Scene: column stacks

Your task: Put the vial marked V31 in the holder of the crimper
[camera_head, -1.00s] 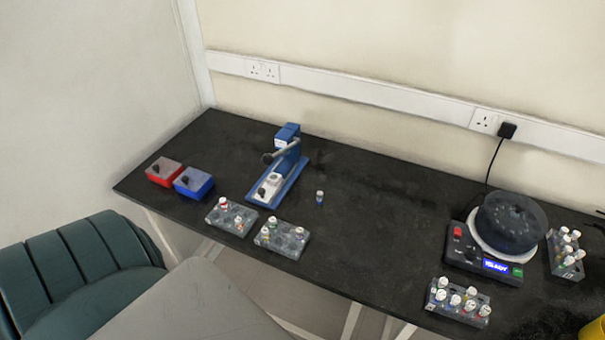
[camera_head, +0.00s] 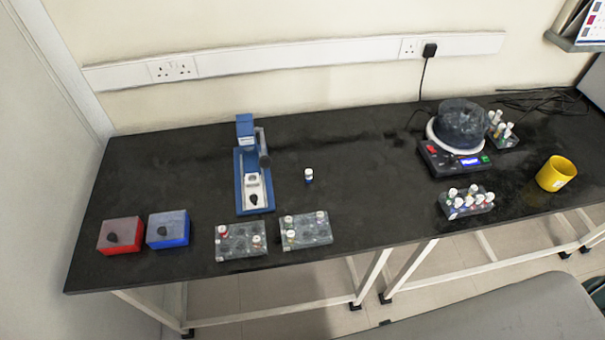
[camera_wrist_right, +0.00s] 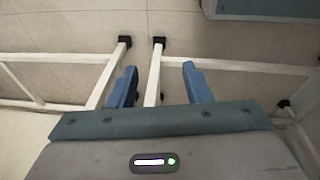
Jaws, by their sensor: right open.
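The blue crimper (camera_head: 248,168) stands on the black bench, left of centre, with a white holder part (camera_head: 253,190) at its front. A single small vial with a white cap and blue label (camera_head: 309,175) stands upright on the bench to the right of the crimper. Several more vials stand in the grey racks; no marking is legible, so I cannot tell which is V31. My right gripper (camera_wrist_right: 157,85) shows in the right wrist view, open and empty, with only floor and table legs between and beyond its fingers. My left gripper is not in view.
Two grey racks (camera_head: 241,252) (camera_head: 305,240) stand at the front edge, beside a red box (camera_head: 121,245) and a blue box (camera_head: 168,240). A vortex-like device (camera_head: 455,160), more racks (camera_head: 466,214) and a yellow cup (camera_head: 556,174) are at right.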

